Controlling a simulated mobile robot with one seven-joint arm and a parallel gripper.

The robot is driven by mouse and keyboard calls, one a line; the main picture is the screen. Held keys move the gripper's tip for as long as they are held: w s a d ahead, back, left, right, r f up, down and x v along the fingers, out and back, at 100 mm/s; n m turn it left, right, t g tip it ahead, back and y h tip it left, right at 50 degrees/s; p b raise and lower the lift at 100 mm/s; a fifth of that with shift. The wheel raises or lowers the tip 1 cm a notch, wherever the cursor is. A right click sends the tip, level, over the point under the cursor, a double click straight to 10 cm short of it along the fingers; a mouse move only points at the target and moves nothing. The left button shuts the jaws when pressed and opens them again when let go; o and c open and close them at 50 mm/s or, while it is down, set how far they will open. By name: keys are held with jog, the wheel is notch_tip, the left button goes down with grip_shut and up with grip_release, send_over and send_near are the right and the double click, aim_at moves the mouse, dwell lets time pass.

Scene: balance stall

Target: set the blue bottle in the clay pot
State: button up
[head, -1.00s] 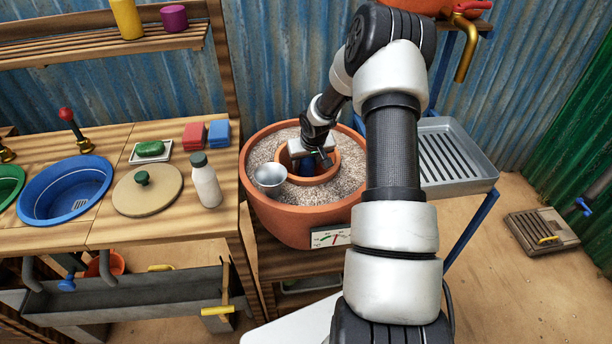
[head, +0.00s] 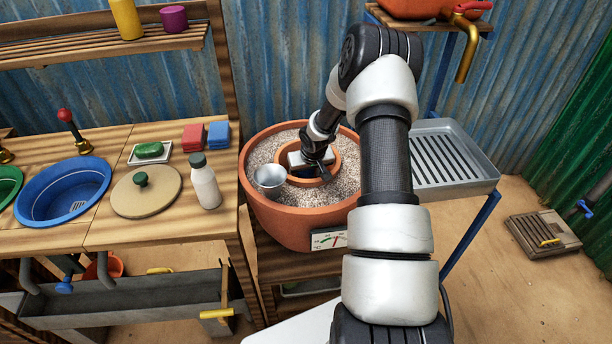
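The clay pot (head: 284,224) is a large terracotta bowl filled with pale gravel, with a smaller terracotta ring-like pot (head: 329,180) set in the middle. My gripper (head: 309,170) is down inside the inner pot's opening, below its rim. The blue bottle cannot be made out clearly; only a dark bluish patch shows under my gripper in the shaded opening. The wrist and the inner rim hide the fingertips and whatever is between them.
A metal cup (head: 269,178) stands on the gravel at the left, close to my gripper. A white bottle (head: 205,185) with a dark cap, a round lid (head: 147,195) and a blue basin (head: 62,192) are on the left counter. A grey slatted tray (head: 452,160) is at the right.

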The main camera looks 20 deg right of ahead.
jog(key=shift+r, duration=0.1)
jog(key=shift+r, duration=0.3)
jog(key=p+v, duration=0.2)
jog(key=v, duration=0.9)
jog(key=shift+s+r, duration=0.15)
jog(key=shift+r, duration=0.1)
